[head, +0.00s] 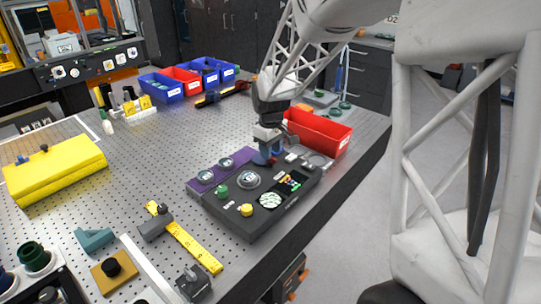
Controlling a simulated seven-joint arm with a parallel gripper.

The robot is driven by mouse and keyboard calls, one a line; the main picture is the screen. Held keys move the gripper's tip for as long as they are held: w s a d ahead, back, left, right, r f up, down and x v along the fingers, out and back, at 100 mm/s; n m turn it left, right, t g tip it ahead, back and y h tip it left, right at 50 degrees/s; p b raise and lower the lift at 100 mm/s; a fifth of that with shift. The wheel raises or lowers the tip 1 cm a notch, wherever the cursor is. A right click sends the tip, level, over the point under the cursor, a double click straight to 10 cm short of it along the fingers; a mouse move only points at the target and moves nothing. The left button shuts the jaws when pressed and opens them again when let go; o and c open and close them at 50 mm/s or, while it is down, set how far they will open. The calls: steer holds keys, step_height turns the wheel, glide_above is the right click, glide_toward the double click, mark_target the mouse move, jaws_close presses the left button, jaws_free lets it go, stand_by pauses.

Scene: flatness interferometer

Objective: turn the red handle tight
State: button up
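A dark instrument box (232,220) lies on the perforated table, with a green knob (222,191), a yellow knob (246,210), a silver dome (248,180) and a pale round disc (269,200) on top. My gripper (268,156) points down at the box's far edge, beside a purple plate (197,187). A small reddish part (271,162) shows right at the fingertips, with something blue beside it. It may be the red handle, but it is too small and covered to be sure. I cannot tell whether the fingers touch or grip it.
A red bin (325,142) stands close behind and right of my gripper. Blue and red bins (162,91) line the back. A yellow case (60,175) lies at left. A yellow rule (190,243) and small fixtures lie in front. The table between case and box is clear.

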steer(key=shift+f, duration=1.2)
jaws_close()
